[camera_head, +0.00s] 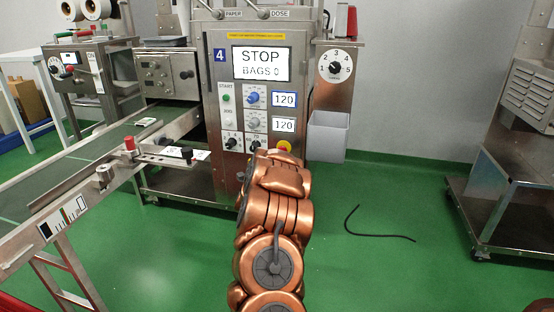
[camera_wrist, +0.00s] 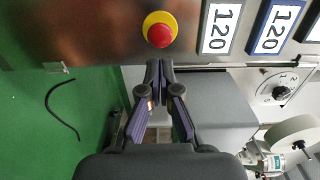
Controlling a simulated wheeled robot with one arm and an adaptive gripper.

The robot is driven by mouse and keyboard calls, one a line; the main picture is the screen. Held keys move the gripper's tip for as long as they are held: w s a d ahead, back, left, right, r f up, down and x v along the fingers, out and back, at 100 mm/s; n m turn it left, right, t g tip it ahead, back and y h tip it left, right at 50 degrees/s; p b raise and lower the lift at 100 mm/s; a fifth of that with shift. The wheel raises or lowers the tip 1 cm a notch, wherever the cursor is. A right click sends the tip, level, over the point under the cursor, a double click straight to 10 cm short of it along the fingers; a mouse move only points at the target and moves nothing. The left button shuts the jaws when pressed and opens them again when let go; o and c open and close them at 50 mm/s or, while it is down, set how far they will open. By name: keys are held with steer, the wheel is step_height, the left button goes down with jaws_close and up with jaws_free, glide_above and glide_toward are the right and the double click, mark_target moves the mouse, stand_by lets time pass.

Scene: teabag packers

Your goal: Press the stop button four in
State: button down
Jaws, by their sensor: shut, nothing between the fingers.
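The machine marked 4 (camera_head: 220,55) has a red stop button on a yellow surround (camera_head: 284,146) low on its front panel, partly covered by my arm. Its display (camera_head: 262,64) reads STOP, BAGS 0. In the wrist view the round red button (camera_wrist: 160,35) is in full sight near the top. My gripper (camera_wrist: 160,66) is shut and empty, its fingertips just below the button in the picture. A small gap shows between fingertips and button there; I cannot tell the depth. In the head view my arm hides the gripper.
Two displays reading 120 (camera_wrist: 220,26) sit beside the button. A green start button (camera_head: 226,98) and knobs are higher on the panel. A conveyor (camera_head: 75,165) runs at the left. A grey bin (camera_head: 328,137) hangs at the right. A black hose (camera_head: 378,234) lies on the open green floor.

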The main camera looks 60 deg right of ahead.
steer(key=shift+p+v, duration=0.55)
steer(key=shift+v, duration=1.7)
steer(key=shift+f, duration=0.1)
